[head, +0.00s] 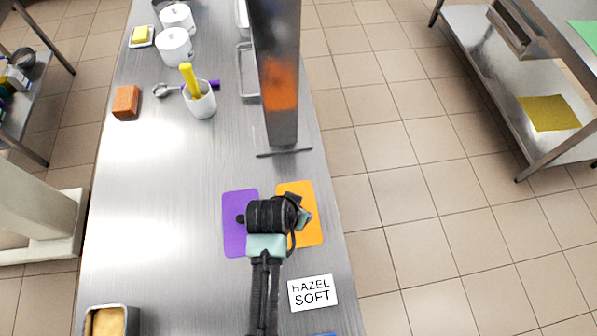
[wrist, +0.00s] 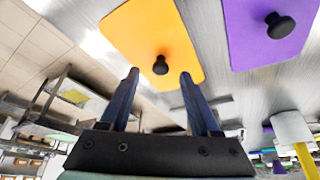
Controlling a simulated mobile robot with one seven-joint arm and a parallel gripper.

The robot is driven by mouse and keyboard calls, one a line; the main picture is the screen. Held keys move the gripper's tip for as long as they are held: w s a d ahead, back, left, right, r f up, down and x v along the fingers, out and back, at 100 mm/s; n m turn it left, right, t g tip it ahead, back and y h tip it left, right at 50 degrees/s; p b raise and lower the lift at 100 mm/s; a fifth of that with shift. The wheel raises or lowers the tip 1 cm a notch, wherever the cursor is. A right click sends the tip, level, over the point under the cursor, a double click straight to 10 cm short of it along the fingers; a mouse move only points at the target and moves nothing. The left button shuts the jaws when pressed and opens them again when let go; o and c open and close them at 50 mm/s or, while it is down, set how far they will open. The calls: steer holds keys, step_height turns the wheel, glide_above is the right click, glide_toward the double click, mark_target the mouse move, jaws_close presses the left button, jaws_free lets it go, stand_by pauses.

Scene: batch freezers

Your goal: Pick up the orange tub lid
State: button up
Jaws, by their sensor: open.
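The orange tub lid (head: 311,237) lies flat on the metal table near its right edge, partly hidden by my arm. In the wrist view the orange lid (wrist: 150,28) shows a round black knob (wrist: 160,66) on its face. My gripper (wrist: 160,75) is open and empty. Its two dark fingers reach toward the lid, and the knob appears between the fingertips in the picture. I cannot tell how far the tips are from the lid. In the head view my wrist covers the fingers and the orange lid's knob.
A purple lid (head: 233,240) with a black knob lies just left of the orange one. A tall metal post (head: 275,70) stands behind them. A HAZEL SOFT card (head: 312,292) lies in front. A white cup (head: 200,103) and brown block (head: 126,102) stand farther back. Left-centre table is clear.

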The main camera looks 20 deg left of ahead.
steer(key=shift+x, duration=1.15)
jaws_close()
